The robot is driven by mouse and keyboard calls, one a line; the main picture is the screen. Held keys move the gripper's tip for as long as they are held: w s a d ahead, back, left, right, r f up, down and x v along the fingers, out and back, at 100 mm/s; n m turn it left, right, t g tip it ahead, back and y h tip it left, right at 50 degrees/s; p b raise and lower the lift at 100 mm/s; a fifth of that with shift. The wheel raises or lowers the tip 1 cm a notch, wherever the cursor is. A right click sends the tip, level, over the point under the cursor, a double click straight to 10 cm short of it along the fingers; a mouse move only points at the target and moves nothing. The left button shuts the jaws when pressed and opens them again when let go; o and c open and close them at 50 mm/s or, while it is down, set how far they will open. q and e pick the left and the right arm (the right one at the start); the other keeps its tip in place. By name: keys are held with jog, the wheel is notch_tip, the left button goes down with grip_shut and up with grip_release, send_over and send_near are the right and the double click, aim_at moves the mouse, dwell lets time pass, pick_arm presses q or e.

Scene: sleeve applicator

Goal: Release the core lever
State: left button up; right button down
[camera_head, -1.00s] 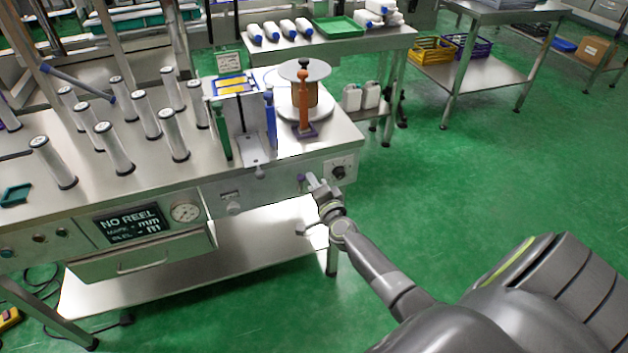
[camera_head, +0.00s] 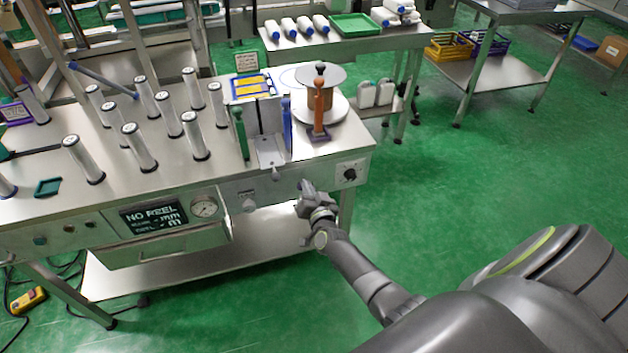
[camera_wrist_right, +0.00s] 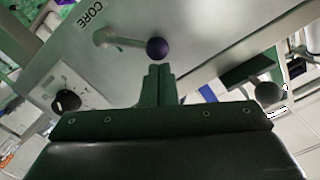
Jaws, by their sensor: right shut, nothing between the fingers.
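The core lever (camera_wrist_right: 122,41) shows in the right wrist view as a pale bent bar on the steel panel, beside the printed word CORE. A dark purple ball knob (camera_wrist_right: 157,48) is at its end. My right gripper (camera_wrist_right: 157,69) is shut and empty, with its fingertips just short of the knob in the picture. I cannot tell whether they touch it. In the head view my right gripper (camera_head: 305,187) is in front of the machine's front panel (camera_head: 262,193), left of the black dial. The lever cannot be made out clearly there. My left gripper is out of view.
A black dial (camera_head: 349,174) is on the panel, and it shows in the wrist view too (camera_wrist_right: 66,100). Above stands a brown reel (camera_head: 327,100) with an orange handle. Green floor to the right is clear.

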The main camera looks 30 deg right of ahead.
jog(key=n, duration=0.1)
jog(key=a+n+p, duration=0.1)
jog(key=shift+w+a+f+n, duration=0.2)
jog(key=shift+a+f+n, duration=0.1)
jog(key=shift+f+n, duration=0.1)
jog(key=shift+w+a+f+n, duration=0.1)
jog(key=shift+a+f+n, duration=0.35)
jog(key=shift+n, duration=0.35)
jog(key=f+n, duration=0.1)
jog(key=n, duration=0.1)
jog(key=shift+w+a+f+n+h, duration=0.1)
jog(key=shift+a+f+n+h, duration=0.2)
jog(key=shift+a+f+n, duration=0.1)
jog(key=shift+a+f, duration=0.15)
jog(key=shift+f, duration=0.15)
